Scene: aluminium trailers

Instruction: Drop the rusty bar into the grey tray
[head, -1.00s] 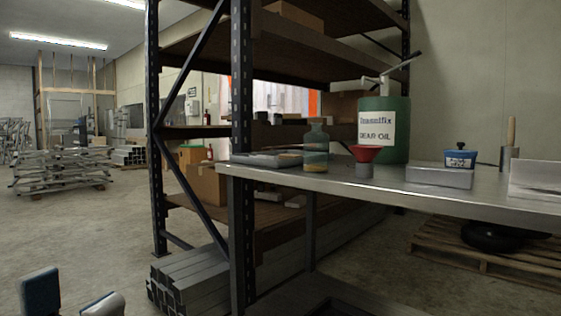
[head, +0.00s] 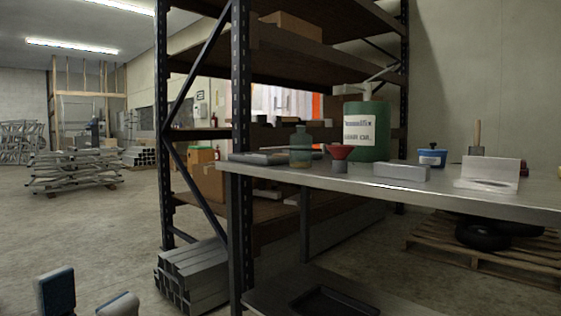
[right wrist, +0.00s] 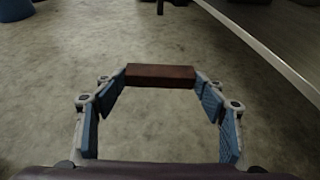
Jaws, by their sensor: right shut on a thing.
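The rusty bar (right wrist: 160,75) is a short reddish-brown block in the right wrist view. My right gripper (right wrist: 160,80) is shut on it, one blue-padded finger at each end, and holds it above the concrete floor. My right gripper does not show in the head view. A low grey tray (head: 258,159) lies at the left end of the metal table in the head view, seen almost edge-on, so its inside is hidden. My left gripper (head: 87,297) is at the lower left of the head view, its two fingertips apart, with nothing seen between them.
The metal table (head: 330,176) also carries a glass bottle (head: 301,150), a red funnel (head: 340,152), a green oil drum (head: 367,140) and a grey block (head: 402,171). A tall shelf rack (head: 242,110) stands behind. Open floor (head: 90,235) lies to the left.

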